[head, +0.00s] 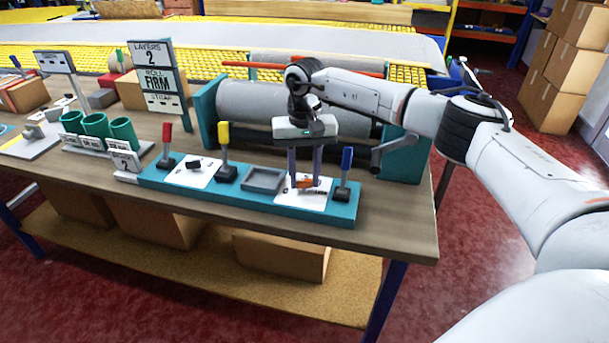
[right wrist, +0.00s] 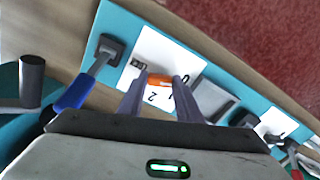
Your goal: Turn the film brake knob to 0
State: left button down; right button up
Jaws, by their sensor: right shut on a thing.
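The film brake knob is an orange knob (head: 304,185) on a white dial plate (head: 317,204) at the right part of the teal control strip. In the right wrist view the orange knob (right wrist: 158,83) lies between my fingers, and digits 0, 1 and 2 show around it on the white plate (right wrist: 152,47). My right gripper (head: 303,180) points down from above and is shut on the knob, one finger on each side. Which digit the knob points to cannot be told. My left gripper is not in view.
A blue-handled lever (head: 345,172) stands close right of the dial, and a grey tray (head: 264,180) close left. Yellow (head: 224,140) and red (head: 167,137) levers and a black knob (head: 194,164) are farther left. A grey roller (head: 255,103) with a crank (head: 390,147) lies behind.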

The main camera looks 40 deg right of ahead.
aim_at(304, 180)
jog(key=shift+w+r, duration=0.1)
jog(key=o, duration=1)
jog(key=shift+o, duration=0.2)
notch_tip(304, 180, up, 10)
jog(key=shift+r, duration=0.15)
